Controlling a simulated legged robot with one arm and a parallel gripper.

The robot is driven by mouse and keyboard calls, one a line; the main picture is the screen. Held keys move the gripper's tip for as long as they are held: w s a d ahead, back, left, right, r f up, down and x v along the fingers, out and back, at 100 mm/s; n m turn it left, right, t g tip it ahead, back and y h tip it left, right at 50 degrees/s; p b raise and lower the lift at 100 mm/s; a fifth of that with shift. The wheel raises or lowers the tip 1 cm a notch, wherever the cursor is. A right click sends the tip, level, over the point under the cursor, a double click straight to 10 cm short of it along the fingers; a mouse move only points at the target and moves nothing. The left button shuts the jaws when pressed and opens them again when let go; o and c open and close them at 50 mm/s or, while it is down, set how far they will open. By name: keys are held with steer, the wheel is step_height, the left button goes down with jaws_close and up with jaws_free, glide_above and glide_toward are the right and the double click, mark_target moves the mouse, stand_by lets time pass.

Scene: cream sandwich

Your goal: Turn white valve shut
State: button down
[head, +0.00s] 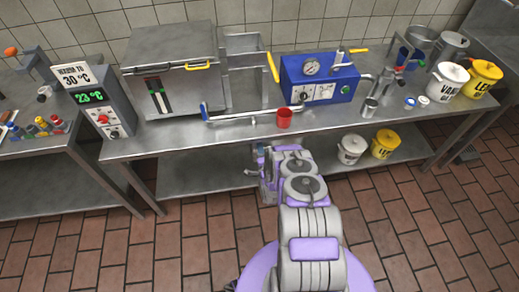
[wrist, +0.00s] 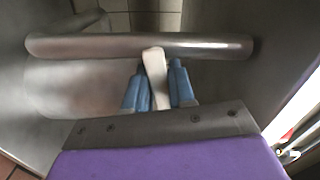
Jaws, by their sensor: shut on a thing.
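The white valve (wrist: 154,64) shows in the wrist view as a narrow white lever standing against a horizontal metal pipe (wrist: 215,45). My gripper (wrist: 158,76) has its two blue fingers on either side of this lever and is shut on it. The lower part of the lever is between the fingers. In the head view, the pipe (head: 238,116) runs along the front of the steel bench, between the boxy steel tank and the blue unit. My arm reaches toward the bench's front edge there, and the fingers are hard to make out.
White and yellow buckets (head: 352,149) stand on the lower shelf. The tiled floor in front is clear.

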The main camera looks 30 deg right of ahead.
steer(key=shift+s+d+f+m, duration=0.1)
steer(key=shift+f+m, duration=0.3)
steer(key=shift+m, duration=0.7)
steer(key=shift+b, duration=0.3)
steer(key=c, duration=1)
jaws_free()
steer(key=shift+d, duration=0.1)
steer(key=shift+c, duration=0.2)
